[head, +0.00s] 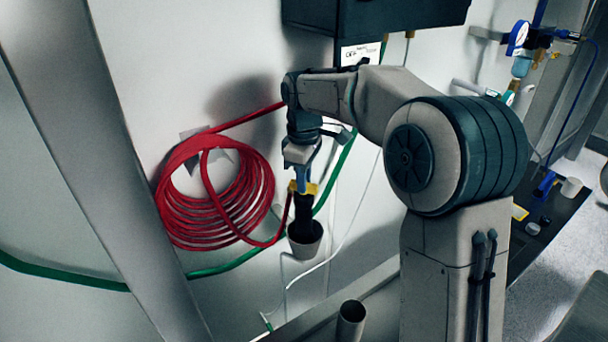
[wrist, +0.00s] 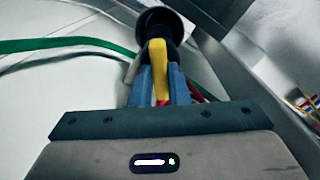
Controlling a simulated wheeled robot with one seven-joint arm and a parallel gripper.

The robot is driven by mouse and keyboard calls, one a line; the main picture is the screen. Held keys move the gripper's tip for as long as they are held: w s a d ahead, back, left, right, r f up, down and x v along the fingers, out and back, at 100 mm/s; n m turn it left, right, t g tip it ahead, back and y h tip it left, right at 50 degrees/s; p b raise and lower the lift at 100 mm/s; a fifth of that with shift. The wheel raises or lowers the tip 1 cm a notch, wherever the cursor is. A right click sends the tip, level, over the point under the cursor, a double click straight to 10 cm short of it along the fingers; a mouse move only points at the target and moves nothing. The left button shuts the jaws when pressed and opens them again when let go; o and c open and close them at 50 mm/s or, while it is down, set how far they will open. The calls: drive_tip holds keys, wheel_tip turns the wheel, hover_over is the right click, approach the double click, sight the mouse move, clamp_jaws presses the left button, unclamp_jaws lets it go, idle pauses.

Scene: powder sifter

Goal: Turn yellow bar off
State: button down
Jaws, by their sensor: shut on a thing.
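The yellow bar (head: 306,187) shows in the head view on top of a dark fitting at the wall, left of centre. In the wrist view the yellow bar (wrist: 158,62) runs lengthwise between the two blue fingers. My gripper (head: 303,183) points down at the fitting and is shut on the yellow bar; the fingers also show in the wrist view (wrist: 159,80). The black round fitting (wrist: 160,24) lies just beyond the fingertips. In the head view its lower end sits in a grey cup-shaped part (head: 305,245).
A coiled red hose (head: 215,195) hangs on the wall left of my gripper. A green hose (head: 225,266) runs behind the fitting. A dark box (head: 400,17) is above my arm. A metal tube (head: 350,320) stands below. Gauges and blue tubing (head: 518,40) are at the far right.

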drive_tip(key=n+p, duration=0.1)
drive_tip(key=n, duration=0.5)
idle(1.2)
drive_tip(key=c, duration=1.4)
unclamp_jaws()
drive_tip(key=shift+r, duration=0.1)
wheel_tip(320, 180, up, 14)
drive_tip(key=shift+f, duration=0.15)
